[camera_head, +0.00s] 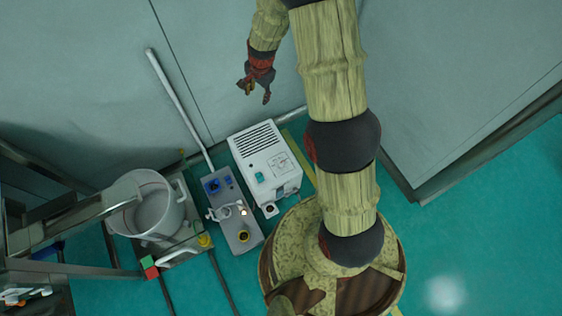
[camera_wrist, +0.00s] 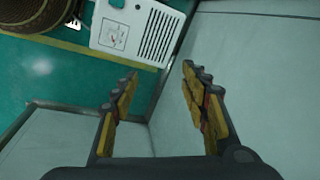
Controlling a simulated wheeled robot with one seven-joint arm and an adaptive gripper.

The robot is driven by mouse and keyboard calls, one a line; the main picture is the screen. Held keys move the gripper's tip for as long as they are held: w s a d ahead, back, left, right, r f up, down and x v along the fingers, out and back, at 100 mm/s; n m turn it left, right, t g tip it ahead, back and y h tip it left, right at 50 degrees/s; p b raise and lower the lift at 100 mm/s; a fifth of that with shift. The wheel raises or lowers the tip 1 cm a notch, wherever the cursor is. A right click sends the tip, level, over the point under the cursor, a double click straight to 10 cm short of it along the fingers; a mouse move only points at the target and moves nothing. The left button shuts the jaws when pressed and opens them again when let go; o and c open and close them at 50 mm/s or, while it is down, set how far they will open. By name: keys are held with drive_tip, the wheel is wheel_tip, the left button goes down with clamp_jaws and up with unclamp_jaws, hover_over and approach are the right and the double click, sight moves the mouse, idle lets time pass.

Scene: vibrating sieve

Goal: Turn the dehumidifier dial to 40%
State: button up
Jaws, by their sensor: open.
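The dehumidifier (camera_head: 262,160) is a white box with a slatted vent, standing on the green floor by the wall. Its dial panel (camera_head: 279,164) is on the top face, with a teal switch (camera_head: 259,177) beside it. In the wrist view the dehumidifier (camera_wrist: 136,28) lies at the top, beyond the fingertips, with the dial panel (camera_wrist: 115,35) visible; its setting is too small to read. My gripper (camera_head: 255,92) is up and behind the dehumidifier, apart from it. In the wrist view my gripper (camera_wrist: 160,75) is open with nothing between the fingers.
A grey box with a blue socket (camera_head: 233,210) stands left of the dehumidifier. A white pot (camera_head: 150,212) and metal frame (camera_head: 65,222) are further left. A pale pole (camera_head: 178,105) leans against the wall. The green floor (camera_head: 480,230) at right is clear.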

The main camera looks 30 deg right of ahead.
wheel_tip(320, 180, down, 20)
drive_tip(key=d+m+g+p, duration=0.1)
drive_tip(key=d+m, duration=0.2)
drive_tip(key=m, duration=0.2)
drive_tip(key=m+g+p, duration=0.1)
drive_tip(key=m+p, duration=0.1)
drive_tip(key=m, duration=0.2)
hover_over(281, 163)
wheel_tip(281, 163, down, 19)
drive_tip(key=shift+w+f, duration=0.1)
drive_tip(key=shift+f, duration=0.1)
wheel_tip(281, 163, down, 8)
drive_tip(key=b, duration=0.6)
drive_tip(key=shift+r, duration=0.1)
drive_tip(key=shift+c, duration=0.6)
drive_tip(key=c, duration=1)
